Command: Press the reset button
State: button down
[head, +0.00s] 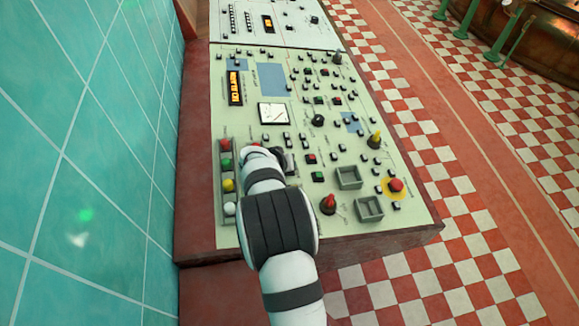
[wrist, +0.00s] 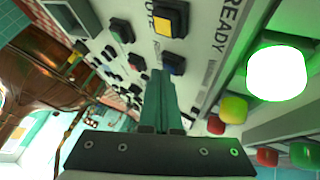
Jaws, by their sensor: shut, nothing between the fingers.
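The control panel (head: 300,80) is pale green with many small buttons, lamps and switches. I cannot read which button is labelled reset. In the head view my wrist hides the fingertips and part of the panel there.
A lamp column with a brightly lit lamp (wrist: 277,73) stands at the right in the wrist view, beside the word READY. A red mushroom button (head: 396,185) on yellow, a red knob (head: 328,203) and a yellow knob (head: 375,139) stick up. A teal wall (head: 90,130) borders the left.

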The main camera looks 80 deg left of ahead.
jog(key=shift+r, duration=0.1)
jog(key=shift+w+r, duration=0.15)
jog(key=shift+r, duration=0.5)
jog(key=r, duration=0.2)
jog(key=w+r, duration=0.1)
jog(key=r, duration=0.2)
dwell(0.5)
